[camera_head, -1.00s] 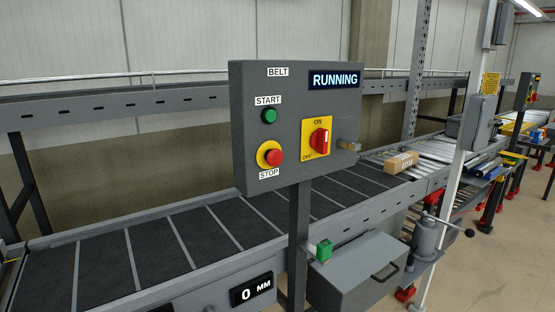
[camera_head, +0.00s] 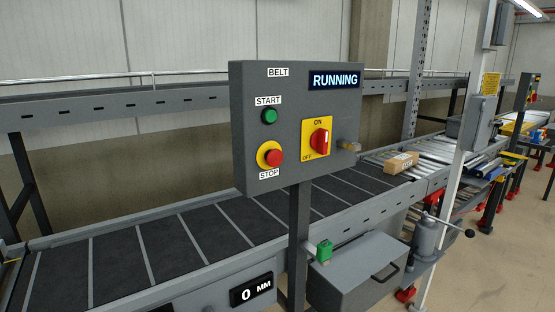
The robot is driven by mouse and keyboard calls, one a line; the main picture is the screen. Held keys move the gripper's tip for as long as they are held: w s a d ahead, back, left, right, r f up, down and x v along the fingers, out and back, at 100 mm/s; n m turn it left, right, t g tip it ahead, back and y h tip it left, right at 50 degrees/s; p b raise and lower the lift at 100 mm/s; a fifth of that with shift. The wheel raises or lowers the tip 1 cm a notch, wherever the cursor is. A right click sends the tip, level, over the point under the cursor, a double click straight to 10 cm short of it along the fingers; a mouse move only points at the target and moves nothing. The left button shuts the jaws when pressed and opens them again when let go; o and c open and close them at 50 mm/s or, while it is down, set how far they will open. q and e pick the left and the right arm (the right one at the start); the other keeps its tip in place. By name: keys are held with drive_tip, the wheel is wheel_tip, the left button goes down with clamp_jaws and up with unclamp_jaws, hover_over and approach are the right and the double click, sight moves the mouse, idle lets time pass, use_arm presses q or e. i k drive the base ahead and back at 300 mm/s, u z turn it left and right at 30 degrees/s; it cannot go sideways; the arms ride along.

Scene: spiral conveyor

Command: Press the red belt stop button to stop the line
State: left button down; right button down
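The red belt stop button (camera_head: 275,156) sits on a yellow round base at the lower left of the grey control box (camera_head: 240,130), above the STOP label. The green start button (camera_head: 269,116) is above it. A red rotary switch (camera_head: 319,142) on a yellow plate is to the right, with its handle upright toward ON. The display (camera_head: 334,80) reads RUNNING. The box stands on a grey post in front of the belt conveyor (camera_head: 186,246). Neither of my grippers shows in the head view.
A cardboard box (camera_head: 401,163) lies on the conveyor to the right of the control box. A grey cabinet (camera_head: 352,268) with a green piece on top stands right of the post. A white post (camera_head: 447,195) and a hand crank (camera_head: 436,225) are farther right. A display below the belt reads 0 MM.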

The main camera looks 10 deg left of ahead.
sight(275, 158)
drive_tip(key=z, duration=1.4)
drive_tip(key=i, duration=0.7)
drive_tip(key=u, duration=2.3)
